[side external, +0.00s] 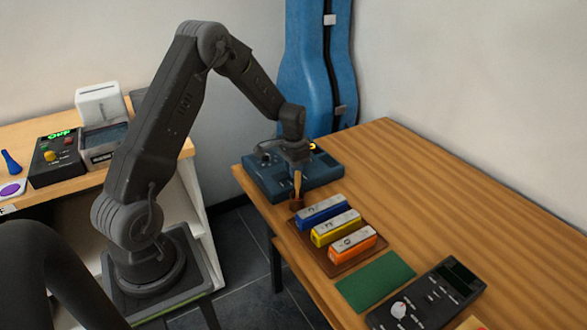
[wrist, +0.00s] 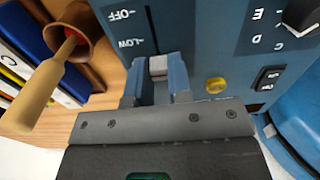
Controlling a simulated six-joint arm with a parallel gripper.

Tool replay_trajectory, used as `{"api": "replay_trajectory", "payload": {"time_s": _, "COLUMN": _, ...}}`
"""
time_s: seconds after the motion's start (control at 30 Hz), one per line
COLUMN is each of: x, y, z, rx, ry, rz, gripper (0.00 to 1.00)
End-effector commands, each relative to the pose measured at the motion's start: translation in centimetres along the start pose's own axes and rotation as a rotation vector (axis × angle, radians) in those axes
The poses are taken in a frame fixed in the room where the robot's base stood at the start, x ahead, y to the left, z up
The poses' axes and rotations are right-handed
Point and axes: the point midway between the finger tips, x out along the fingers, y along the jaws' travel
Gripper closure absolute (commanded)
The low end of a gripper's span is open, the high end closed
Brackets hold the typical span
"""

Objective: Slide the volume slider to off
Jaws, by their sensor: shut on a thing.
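The blue instrument box (side external: 322,172) sits at the far left corner of the wooden table; its panel (wrist: 205,40) fills much of the wrist view. A dark slot (wrist: 150,22) there carries the volume slider's grey knob (wrist: 158,66). My gripper (wrist: 157,78) is shut on the knob, one finger on each side. In the side external view my gripper (side external: 295,152) hides the knob.
A brown cup (side external: 297,204) with a wooden-handled stick (wrist: 45,95) stands close beside the box. Blue, yellow and orange harmonicas (side external: 338,228) lie on a brown tray. The panel also has a yellow button (wrist: 216,85), a rocker switch (wrist: 268,78) and a knob (wrist: 302,14).

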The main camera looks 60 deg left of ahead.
Motion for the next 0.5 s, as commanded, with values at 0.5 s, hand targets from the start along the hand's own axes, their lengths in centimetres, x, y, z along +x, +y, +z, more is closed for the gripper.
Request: {"api": "replay_trajectory", "payload": {"time_s": 0.5, "x": -0.1, "y": -0.1, "z": 1.3, "rx": -0.002, "ry": 0.001, "rz": 0.0, "gripper": 1.0}}
